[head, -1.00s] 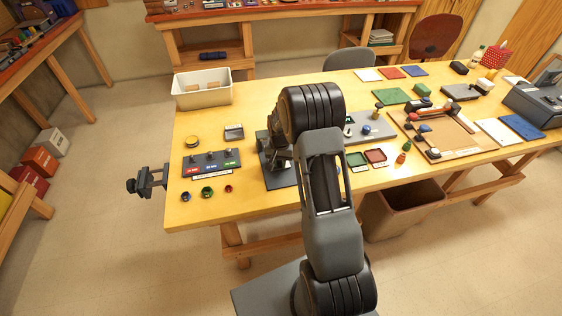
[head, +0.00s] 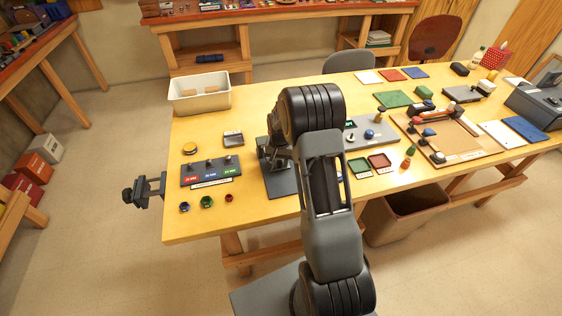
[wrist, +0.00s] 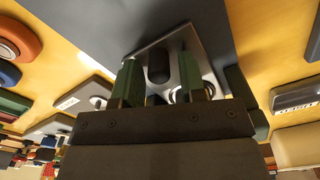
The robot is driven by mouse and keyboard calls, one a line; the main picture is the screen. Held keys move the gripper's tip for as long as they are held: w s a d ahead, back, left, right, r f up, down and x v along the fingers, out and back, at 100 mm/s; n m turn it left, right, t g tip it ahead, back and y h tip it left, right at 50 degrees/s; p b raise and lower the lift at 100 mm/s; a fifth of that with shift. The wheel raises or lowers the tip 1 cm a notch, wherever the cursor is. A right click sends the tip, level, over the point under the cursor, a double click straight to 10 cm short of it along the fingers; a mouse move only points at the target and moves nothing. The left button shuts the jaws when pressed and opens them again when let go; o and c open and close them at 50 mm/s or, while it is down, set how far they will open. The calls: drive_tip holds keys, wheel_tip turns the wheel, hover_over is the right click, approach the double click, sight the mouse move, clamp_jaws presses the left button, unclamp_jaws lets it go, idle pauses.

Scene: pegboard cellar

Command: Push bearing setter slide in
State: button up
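The bearing setter (head: 281,185) looks like the dark device on a grey base at the table's front, partly hidden behind my arm. In the wrist view, a bright metal plate (wrist: 188,42), which may be its slide, carries a dark rounded knob (wrist: 158,62) and a shiny ring. My gripper (wrist: 156,78) has two green fingers standing apart. The knob shows between them with gaps at both sides; I cannot tell whether it lies between the fingertips in depth. In the head view my gripper is mostly hidden by the arm.
Left of the device are a labelled block with knobs (head: 211,170), small coloured rings (head: 207,202) and a clamp (head: 150,190) on the table edge. A white bin (head: 200,103) stands behind. Right are a grey plate (head: 378,142), two small trays (head: 358,168) and a wooden board (head: 470,145).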

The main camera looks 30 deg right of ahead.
drive_tip(key=shift+o, duration=0.6)
drive_tip(key=shift+a, duration=0.15)
wheel_tip(320, 180, up, 14)
drive_tip(key=b, duration=0.1)
drive_tip(key=shift+f, duration=0.1)
idle(0.4)
